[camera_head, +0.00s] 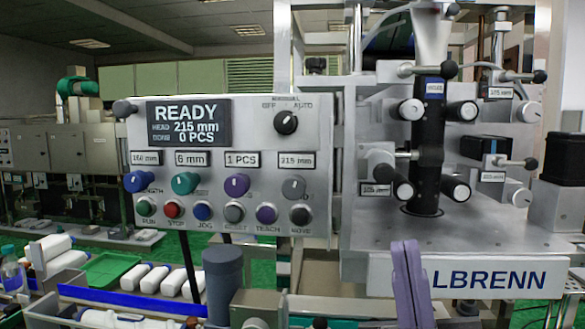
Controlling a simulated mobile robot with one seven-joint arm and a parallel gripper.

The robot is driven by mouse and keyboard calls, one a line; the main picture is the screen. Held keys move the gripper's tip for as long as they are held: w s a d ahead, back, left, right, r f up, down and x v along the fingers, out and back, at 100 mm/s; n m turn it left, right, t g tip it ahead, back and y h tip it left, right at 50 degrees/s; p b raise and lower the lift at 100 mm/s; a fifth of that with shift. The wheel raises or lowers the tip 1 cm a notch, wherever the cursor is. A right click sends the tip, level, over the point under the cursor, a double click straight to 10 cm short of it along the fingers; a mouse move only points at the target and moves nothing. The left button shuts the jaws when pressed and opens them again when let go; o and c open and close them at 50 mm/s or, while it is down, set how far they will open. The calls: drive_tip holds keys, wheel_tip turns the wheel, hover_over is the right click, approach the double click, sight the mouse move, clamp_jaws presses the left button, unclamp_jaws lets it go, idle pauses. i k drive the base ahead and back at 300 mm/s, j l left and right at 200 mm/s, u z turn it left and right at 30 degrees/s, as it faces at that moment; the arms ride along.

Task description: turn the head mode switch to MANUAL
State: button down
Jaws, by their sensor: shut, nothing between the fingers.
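The head mode switch (286,122) is a black round knob at the upper right of the grey control panel (215,215). Its labels read OFF at left, MANUAL at top and AUTO at right. Its pointer seems to lean toward the upper right, on the AUTO side, but the mark is small. My gripper (408,245) shows as two purple fingers side by side at the bottom, right of centre. They are shut with nothing between them, below and to the right of the switch and well apart from it.
The display (188,123) reads READY, 215 mm, 0 PCS. Several coloured knobs, such as the purple one (236,185), and a row of buttons sit below the switch. At right is the applicator head (428,145) above a metal deck (480,240). White bottles (150,279) lie at lower left.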

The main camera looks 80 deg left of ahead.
sight(285, 122)
drive_tip(key=u, duration=2.2)
